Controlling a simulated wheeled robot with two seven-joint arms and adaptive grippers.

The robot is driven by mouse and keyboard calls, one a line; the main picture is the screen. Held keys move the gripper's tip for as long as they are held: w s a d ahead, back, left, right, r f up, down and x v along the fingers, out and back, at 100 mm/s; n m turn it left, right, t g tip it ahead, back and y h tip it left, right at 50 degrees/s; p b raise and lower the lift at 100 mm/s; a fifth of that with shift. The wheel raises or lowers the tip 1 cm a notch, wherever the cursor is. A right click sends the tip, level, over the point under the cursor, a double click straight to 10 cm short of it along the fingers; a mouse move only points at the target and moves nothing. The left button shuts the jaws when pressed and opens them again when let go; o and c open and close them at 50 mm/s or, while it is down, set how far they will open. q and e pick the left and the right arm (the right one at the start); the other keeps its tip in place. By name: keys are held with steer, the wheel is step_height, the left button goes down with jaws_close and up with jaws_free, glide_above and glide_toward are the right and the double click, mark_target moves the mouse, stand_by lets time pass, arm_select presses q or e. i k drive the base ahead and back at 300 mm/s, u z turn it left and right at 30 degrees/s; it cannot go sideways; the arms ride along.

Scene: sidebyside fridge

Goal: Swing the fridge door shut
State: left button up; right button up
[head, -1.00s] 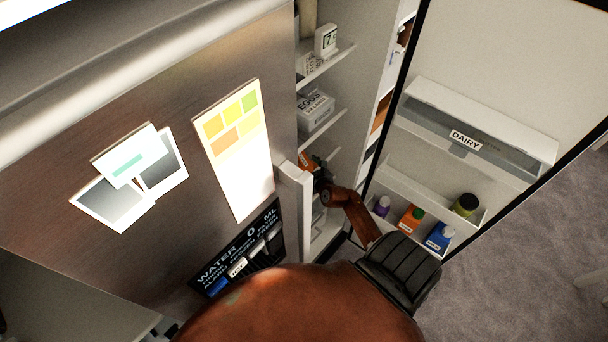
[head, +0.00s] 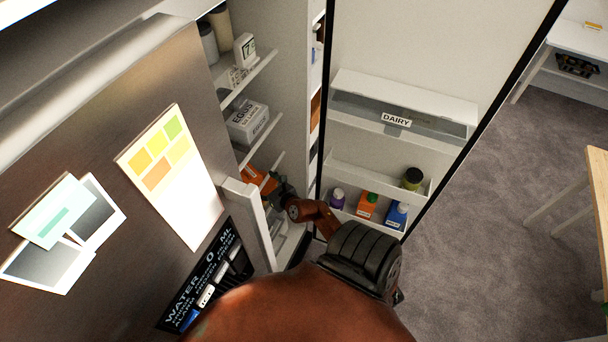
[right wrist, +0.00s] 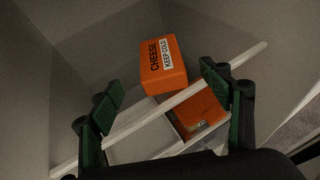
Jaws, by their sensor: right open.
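The fridge stands with its right door (head: 400,60) wide open in the head view, its inner side with bins facing me. The other door's metal front (head: 110,130) carries papers, a water panel (head: 205,285) and a pale upright handle (head: 247,215). My right gripper (head: 272,190) reaches past that handle toward the fridge's shelves. In the right wrist view its fingers (right wrist: 162,98) are spread and empty, with an orange cheese box (right wrist: 163,62) beyond them. Whether a finger touches the shelf is unclear. My left gripper is not in view.
Fridge shelves hold an egg carton (head: 248,122) and other goods. Carpet (head: 480,190) is clear right of the door; a wooden table (head: 600,190) stands farther right.

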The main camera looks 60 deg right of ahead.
mark_target(456, 63)
steer(key=k, duration=1.65)
steer(key=z, duration=3.3)
steer(key=i, duration=3.8)
steer(key=u, duration=3.3)
